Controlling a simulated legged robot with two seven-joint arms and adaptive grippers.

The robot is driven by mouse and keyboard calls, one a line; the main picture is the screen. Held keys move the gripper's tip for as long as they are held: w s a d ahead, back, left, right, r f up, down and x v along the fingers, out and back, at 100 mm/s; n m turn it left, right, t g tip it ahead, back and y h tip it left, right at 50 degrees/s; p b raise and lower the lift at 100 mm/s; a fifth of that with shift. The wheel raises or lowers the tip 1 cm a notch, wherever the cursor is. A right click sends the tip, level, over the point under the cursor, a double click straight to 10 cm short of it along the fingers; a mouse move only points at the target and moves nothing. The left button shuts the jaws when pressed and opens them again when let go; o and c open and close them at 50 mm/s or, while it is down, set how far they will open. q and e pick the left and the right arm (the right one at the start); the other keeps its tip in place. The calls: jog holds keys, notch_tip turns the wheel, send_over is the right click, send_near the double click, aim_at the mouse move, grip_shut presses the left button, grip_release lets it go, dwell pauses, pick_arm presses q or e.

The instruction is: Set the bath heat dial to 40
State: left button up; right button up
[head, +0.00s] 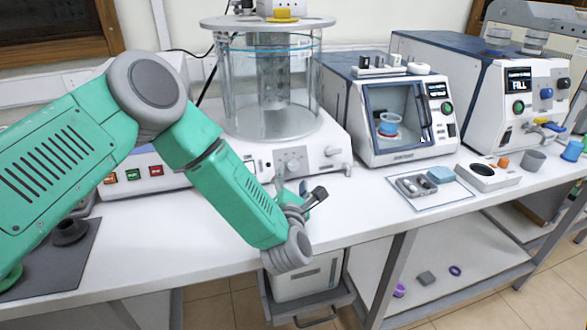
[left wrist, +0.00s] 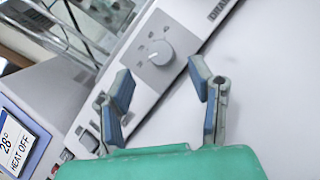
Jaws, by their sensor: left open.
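The bath is a glass cylinder (head: 270,85) on a white base (head: 330,130). A round heat dial is on its front panel, partly behind my gripper in the head view (head: 294,163); in the left wrist view the dial (left wrist: 157,52) shows clearly, with small marks around it too small to read. A display (left wrist: 20,143) reads 28° and HEAT OFF. My left gripper (head: 299,190) is open and empty in front of the panel; in the left wrist view its blue-padded fingers (left wrist: 162,88) are apart, and the dial lies beyond the gap, untouched. My right gripper is not in view.
The white bench (head: 215,235) is clear near the gripper.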

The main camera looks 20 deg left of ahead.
aim_at(293, 168)
pick_arm(q)
jog(key=shift+x, duration=2.6)
jog(key=shift+f, duration=0.1)
grip_shut()
